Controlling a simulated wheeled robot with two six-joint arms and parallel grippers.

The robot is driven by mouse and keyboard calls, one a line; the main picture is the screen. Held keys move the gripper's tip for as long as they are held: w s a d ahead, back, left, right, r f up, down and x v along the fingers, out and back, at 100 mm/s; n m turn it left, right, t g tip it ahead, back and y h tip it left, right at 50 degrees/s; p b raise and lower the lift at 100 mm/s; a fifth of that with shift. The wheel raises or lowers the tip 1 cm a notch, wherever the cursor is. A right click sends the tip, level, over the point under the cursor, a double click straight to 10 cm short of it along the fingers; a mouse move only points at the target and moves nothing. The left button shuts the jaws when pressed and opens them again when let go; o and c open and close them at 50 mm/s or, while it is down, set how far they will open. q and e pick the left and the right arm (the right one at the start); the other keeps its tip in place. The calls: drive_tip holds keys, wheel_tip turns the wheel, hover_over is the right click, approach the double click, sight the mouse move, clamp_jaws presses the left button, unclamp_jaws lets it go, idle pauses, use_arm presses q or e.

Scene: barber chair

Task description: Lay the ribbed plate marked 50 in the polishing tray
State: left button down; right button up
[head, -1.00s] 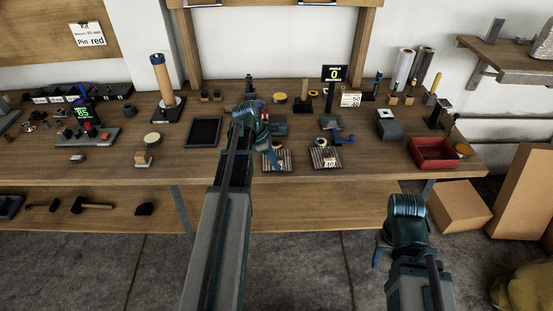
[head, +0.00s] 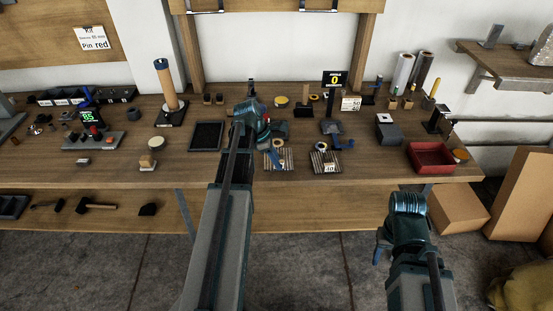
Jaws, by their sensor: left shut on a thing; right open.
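A grey ribbed plate (head: 286,159) is at the middle of the bench, at my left gripper; its number is too small to read. A second ribbed plate (head: 325,160) lies to its right, with a small white number label on its front. My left gripper (head: 266,140) is shut at the first plate's back left, and its own arm partly hides the grip. A black shallow tray (head: 206,135) lies empty to the left of that arm; I see no label naming it the polishing tray. My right gripper (head: 380,250) is open and empty, low in front of the bench.
A red bin (head: 432,157) stands at the bench's right end. A wooden post (head: 165,78) stands behind the black tray. Bare wood lies in front of the tray.

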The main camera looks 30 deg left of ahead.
use_arm(q)
drive_tip(key=s+d+r+p, duration=0.1)
drive_tip(key=s+d, duration=0.8)
drive_tip(key=s, duration=0.3)
drive_tip(key=shift+s+a+r, duration=0.1)
drive_tip(key=shift+a, duration=0.05)
